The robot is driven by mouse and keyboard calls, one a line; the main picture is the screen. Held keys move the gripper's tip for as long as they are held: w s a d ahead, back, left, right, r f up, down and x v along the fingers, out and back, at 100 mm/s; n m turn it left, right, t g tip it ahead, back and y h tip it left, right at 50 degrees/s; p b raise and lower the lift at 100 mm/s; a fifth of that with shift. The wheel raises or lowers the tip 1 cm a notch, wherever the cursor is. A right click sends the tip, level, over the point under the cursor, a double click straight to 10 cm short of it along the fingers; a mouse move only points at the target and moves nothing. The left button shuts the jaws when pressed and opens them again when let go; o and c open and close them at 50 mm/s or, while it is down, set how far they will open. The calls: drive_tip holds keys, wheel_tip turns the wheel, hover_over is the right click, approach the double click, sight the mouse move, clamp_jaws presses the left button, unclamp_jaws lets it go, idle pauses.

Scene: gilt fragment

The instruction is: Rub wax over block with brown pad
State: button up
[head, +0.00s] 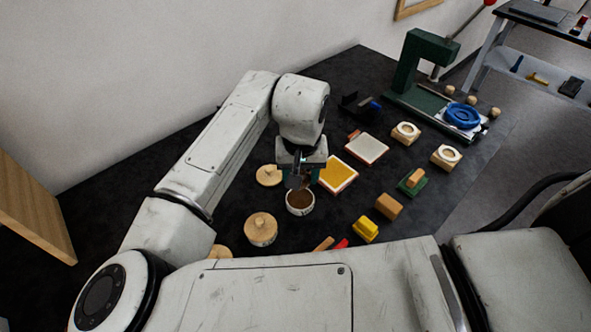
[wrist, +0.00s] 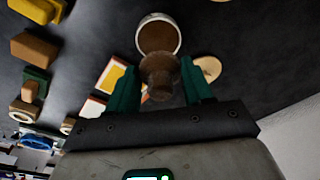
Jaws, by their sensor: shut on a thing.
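My gripper (head: 300,175) points down over an open round jar (head: 301,207) of brown wax. In the wrist view its green fingers (wrist: 160,90) are shut on a brown pad (wrist: 160,72) with a knob-like shape. The pad's far end overlaps the near rim of the jar (wrist: 158,18); I cannot tell whether it touches the wax. In the head view the pad is mostly hidden by the gripper. A tan-brown block (head: 388,206) lies on the dark table to the right, apart from the gripper; it also shows in the wrist view (wrist: 33,48).
A yellow panel with a pale frame (head: 338,174) lies close right of my gripper. Beyond are a pale panel (head: 366,148) and a green press (head: 412,70). A yellow block (head: 366,229), a green pad with a tan handle (head: 412,182) and a lidded jar (head: 260,229) stand nearby.

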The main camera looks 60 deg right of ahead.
sight(300, 199)
wheel_tip(300, 199, down, 5)
drive_tip(key=b, duration=0.4)
drive_tip(key=shift+f+b, duration=0.15)
drive_tip(key=shift+b, duration=0.15)
drive_tip(key=shift+f, duration=0.6)
idle(2.2)
drive_tip(key=shift+r+p, duration=3.2)
drive_tip(key=shift+r, duration=0.35)
